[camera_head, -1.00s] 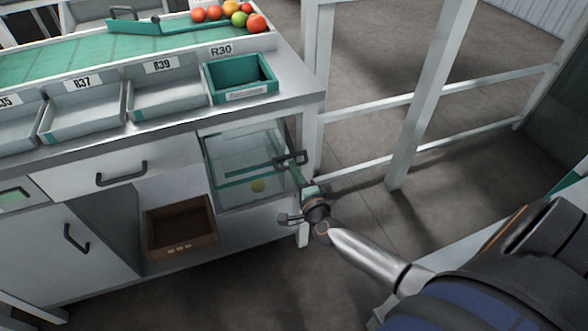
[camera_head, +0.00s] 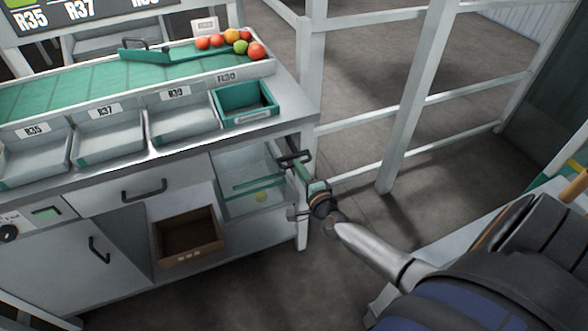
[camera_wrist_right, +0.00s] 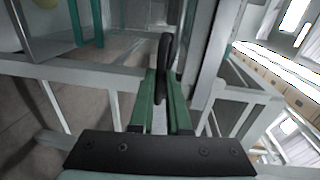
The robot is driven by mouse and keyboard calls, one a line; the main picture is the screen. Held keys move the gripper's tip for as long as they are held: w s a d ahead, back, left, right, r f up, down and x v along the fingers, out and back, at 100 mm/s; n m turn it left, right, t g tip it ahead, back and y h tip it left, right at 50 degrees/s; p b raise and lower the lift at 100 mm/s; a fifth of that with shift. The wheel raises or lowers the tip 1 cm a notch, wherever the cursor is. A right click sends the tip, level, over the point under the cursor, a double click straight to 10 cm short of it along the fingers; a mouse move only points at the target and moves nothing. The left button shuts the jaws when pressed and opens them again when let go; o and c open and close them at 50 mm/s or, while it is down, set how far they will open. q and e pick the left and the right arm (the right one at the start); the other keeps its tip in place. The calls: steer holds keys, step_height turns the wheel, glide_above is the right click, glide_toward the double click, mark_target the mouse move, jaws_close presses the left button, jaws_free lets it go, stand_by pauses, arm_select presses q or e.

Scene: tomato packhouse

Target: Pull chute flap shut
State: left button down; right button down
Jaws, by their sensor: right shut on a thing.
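The chute flap (camera_head: 232,196) is a clear panel with green edges at the right end of the cabinet front, below the counter. Its black handle (camera_head: 294,158) is at the right and also shows in the right wrist view (camera_wrist_right: 165,60). My right gripper (camera_head: 302,174) is shut on this handle, with its green fingers (camera_wrist_right: 160,95) either side of it. How far the flap stands from its frame is hard to tell through the clear panel. A yellow-green round thing (camera_head: 261,196) shows behind the panel. My left gripper is not in view.
A brown bin (camera_head: 186,258) sits in an open bay left of the flap. Grey trays and a green tray (camera_head: 247,117) line the counter, with tomatoes (camera_head: 232,36) behind. A white post and rail frame (camera_head: 408,110) stands close right of the flap. Floor below is clear.

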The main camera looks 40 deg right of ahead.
steer(key=shift+w+d+r+p, duration=0.2)
steer(key=shift+r+p, duration=0.6)
steer(key=shift+r, duration=0.4)
steer(key=shift+w+d+r+p, duration=0.15)
steer(key=shift+r+p, duration=0.6)
steer(key=shift+r, duration=0.45)
steer(key=c, duration=1.2)
jaws_free()
steer(key=shift+s+a+r, duration=0.1)
steer(key=shift+r, duration=0.05)
steer(key=shift+o, duration=0.2)
steer(key=f+v, duration=0.1)
steer(key=v, duration=1.1)
steer(key=shift+s+a+p, duration=0.2)
steer(key=shift+s+p, duration=0.15)
steer(key=shift+s, duration=0.05)
